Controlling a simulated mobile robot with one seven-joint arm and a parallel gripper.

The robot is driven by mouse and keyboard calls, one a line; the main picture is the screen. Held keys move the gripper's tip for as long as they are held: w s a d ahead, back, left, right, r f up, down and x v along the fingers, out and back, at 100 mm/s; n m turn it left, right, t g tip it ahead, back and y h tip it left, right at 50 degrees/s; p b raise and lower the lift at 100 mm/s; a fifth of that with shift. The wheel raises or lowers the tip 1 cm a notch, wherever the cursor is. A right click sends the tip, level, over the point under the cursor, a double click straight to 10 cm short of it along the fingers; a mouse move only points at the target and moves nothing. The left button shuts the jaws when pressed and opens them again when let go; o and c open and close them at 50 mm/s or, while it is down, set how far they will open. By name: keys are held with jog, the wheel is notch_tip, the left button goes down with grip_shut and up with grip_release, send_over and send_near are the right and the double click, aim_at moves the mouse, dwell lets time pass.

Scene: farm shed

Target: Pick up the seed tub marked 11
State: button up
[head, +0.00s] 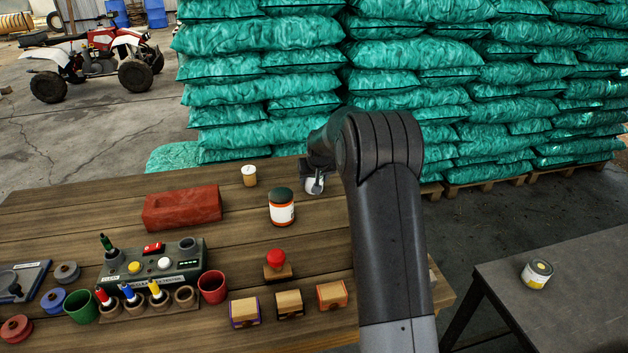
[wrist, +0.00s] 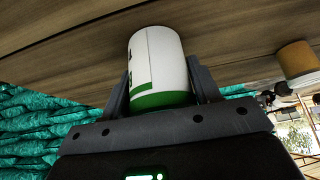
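A white tub with a green band (wrist: 158,62) stands between the two fingers of my gripper (wrist: 160,82) in the wrist view. Dark marks show on its left side, but I cannot read a number. In the head view, the tub (head: 315,187) is at the table's far edge, partly hidden by my gripper (head: 316,176). The fingers lie close along both sides of the tub; I cannot tell whether they press on it. Another tub, with an orange and white label and dark lid (head: 282,208), stands to its left. A third tub with a yellow mark (head: 537,273) stands on the right table.
Stacked green sacks (head: 262,100) rise behind. The dark right table (head: 590,285) is mostly bare.

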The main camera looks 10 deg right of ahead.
jog(key=c, duration=0.5)
jog(key=shift+r, duration=0.1)
